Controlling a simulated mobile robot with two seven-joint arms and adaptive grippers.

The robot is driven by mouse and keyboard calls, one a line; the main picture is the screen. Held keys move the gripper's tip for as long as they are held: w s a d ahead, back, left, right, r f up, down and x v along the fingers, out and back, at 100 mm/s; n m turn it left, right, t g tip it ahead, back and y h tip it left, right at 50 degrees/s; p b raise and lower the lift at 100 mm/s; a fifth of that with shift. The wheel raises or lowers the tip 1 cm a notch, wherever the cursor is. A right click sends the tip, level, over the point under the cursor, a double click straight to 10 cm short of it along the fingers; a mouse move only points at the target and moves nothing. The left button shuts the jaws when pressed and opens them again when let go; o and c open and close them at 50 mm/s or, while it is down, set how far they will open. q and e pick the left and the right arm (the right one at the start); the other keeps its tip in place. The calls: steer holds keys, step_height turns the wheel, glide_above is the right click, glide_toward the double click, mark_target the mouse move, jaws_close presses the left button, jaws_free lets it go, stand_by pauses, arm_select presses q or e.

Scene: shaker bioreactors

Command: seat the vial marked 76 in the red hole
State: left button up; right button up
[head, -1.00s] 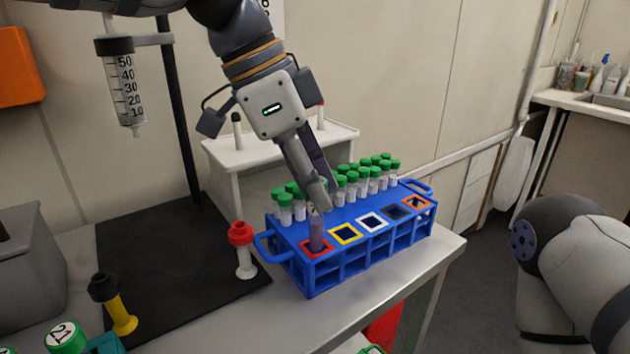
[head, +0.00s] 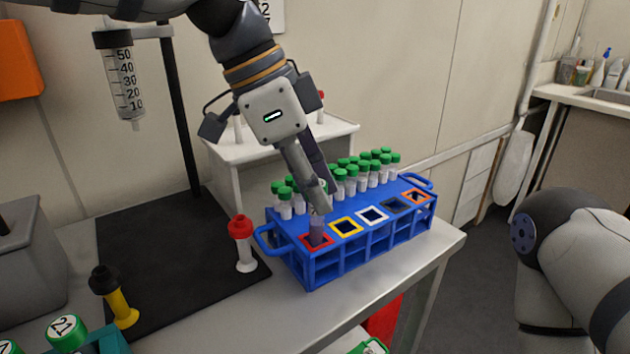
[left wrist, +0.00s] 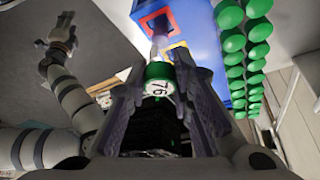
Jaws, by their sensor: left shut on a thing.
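The vial marked 76 (left wrist: 160,80) has a green cap and shows between the fingers in the left wrist view. My left gripper (head: 318,205) is shut on it, above the front left corner of the blue rack (head: 352,260). In the head view the purplish vial body (head: 317,230) stands nearly upright, its lower end in the red-framed hole (head: 304,243). How deep it sits I cannot tell. The red hole (left wrist: 153,20) also shows in the left wrist view. The fingers hide most of the cap in the head view.
Several green-capped vials (head: 352,177) fill the rack's back rows. Yellow (head: 346,227), white, dark blue and orange holes lie to the right of the red one.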

mark_target(315, 214)
arm_select(q)
steer(key=shift+f, duration=2.1)
stand_by(1.8)
steer(key=o, duration=1)
steer(key=shift+c, duration=0.2)
steer(key=v, duration=1.2)
